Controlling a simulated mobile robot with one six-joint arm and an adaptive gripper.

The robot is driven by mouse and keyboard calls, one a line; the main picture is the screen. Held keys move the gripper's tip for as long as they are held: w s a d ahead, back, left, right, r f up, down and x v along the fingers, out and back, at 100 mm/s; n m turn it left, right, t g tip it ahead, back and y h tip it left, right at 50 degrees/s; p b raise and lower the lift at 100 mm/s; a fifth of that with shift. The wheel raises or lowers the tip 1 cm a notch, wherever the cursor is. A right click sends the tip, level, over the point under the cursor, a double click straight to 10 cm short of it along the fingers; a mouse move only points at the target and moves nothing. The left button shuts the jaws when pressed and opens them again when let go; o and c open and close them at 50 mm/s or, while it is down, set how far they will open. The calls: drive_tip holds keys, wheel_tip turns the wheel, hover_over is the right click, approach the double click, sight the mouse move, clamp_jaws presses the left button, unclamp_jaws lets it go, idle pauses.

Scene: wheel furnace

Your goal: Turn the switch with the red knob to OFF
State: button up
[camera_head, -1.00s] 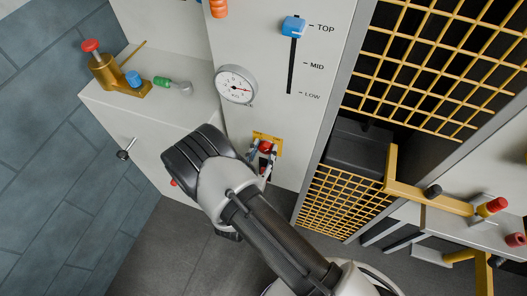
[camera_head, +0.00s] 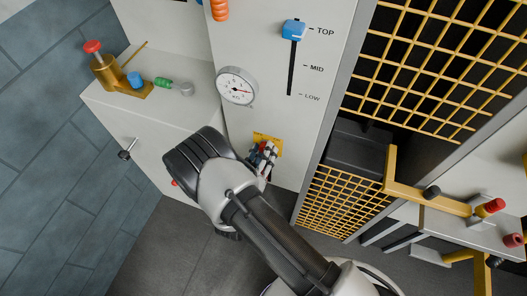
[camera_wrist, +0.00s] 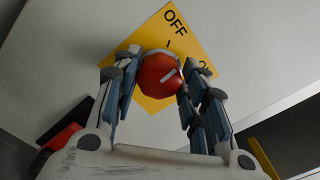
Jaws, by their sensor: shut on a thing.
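The red knob (camera_wrist: 158,76) sits on a yellow plate (camera_wrist: 150,35) on the light panel. The plate reads OFF at its upper corner with a short tick below; a second label at the right is mostly hidden by a finger. The white line on the knob slants to the upper right, toward the second label's side and not at the OFF tick. My gripper (camera_wrist: 158,88) has a finger on each side of the knob and is shut on it. In the head view, my gripper (camera_head: 262,158) covers most of the yellow plate (camera_head: 268,138).
Above are a round gauge (camera_head: 237,86) and a slider with a blue handle (camera_head: 294,28) at TOP. A yellow grille (camera_head: 345,203) is to the right. A cabinet top at the left holds a brass fixture with a red knob (camera_head: 92,46).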

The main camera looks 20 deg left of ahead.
drive_tip(key=n, duration=0.5)
drive_tip(key=shift+n, duration=0.4)
idle(0.4)
drive_tip(key=o, duration=1.1)
drive_tip(key=shift+a, duration=0.1)
drive_tip(key=shift+c, duration=0.2)
drive_tip(key=shift+s, duration=0.1)
drive_tip(key=s, duration=1.1)
drive_tip(key=shift+s+a, duration=0.35)
drive_tip(key=shift+a, duration=0.05)
